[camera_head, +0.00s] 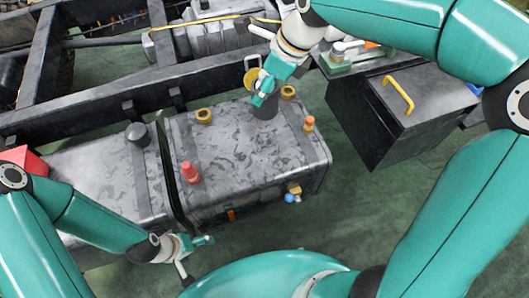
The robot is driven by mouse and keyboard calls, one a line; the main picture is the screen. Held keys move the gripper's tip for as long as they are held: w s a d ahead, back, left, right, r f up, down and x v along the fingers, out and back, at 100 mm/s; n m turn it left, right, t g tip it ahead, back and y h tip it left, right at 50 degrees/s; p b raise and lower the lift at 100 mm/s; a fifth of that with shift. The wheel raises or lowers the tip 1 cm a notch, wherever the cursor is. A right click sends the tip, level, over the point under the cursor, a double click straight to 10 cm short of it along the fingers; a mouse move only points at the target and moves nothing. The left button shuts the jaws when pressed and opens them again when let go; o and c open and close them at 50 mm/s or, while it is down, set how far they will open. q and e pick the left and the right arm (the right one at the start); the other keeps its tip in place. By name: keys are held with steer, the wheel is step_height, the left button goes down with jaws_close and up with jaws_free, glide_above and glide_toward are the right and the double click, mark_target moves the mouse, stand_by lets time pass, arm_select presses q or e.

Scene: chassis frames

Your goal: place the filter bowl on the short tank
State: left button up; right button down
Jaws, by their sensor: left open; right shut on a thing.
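The short tank (240,160) is the worn grey box in the middle of the camera_head view. I cannot tell whether the bowl's base touches the tank. A gold disc (252,78) shows beside the fingers. My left gripper (197,258) is open and empty, in front of the tank's near left side.
Gold fittings (204,116), a red fitting (190,172) and an orange one (309,123) stick up from the tank. Another grey tank (100,180) with a black cap (137,134) is at left. A dark box (400,115) with a yellow handle stands right. Green floor lies between.

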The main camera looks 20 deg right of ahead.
steer(key=shift+s+r+m, duration=0.1)
steer(key=shift+r+m, duration=0.05)
steer(key=shift+m, duration=0.15)
step_height(320, 180, down, 20)
steer(key=b, duration=0.3)
steer(key=shift+c, duration=1.5)
jaws_free()
steer(key=p+v, duration=0.1)
steer(key=v, duration=1.1)
steer(key=shift+s+a, duration=0.15)
steer(key=shift+a, duration=0.1)
